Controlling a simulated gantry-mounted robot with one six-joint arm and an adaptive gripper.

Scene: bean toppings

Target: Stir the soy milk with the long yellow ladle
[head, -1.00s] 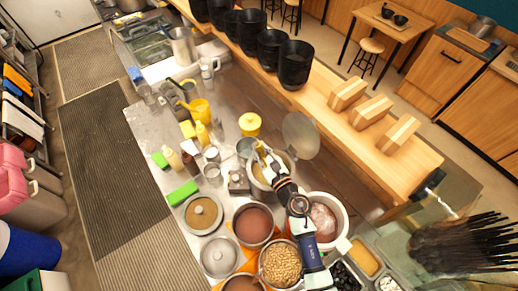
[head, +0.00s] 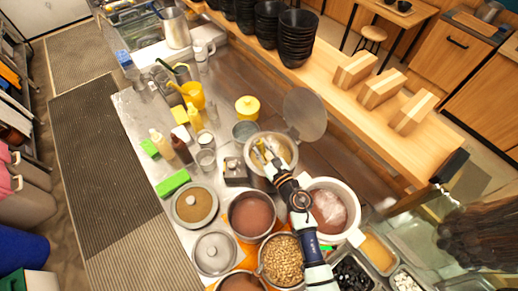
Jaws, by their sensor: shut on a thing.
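The pot of soy milk (head: 284,146) stands right of centre, a round pale-rimmed pot with cream-coloured contents and its round lid (head: 304,112) tilted up behind it. My gripper (head: 266,155) is over the pot's opening, reaching in from the lower right. It is shut on the yellow ladle (head: 260,147), of which only a short yellow part shows at the fingers. The ladle's lower end is hidden, so I cannot tell how deep it sits in the liquid.
A pot of brown paste (head: 252,216), a pot of beans (head: 283,260) and a large white pot (head: 350,205) crowd around my arm. A yellow canister (head: 248,107) stands behind. Stacked black bowls (head: 298,38) line the wooden counter. Bottles and a yellow jug (head: 193,96) stand left.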

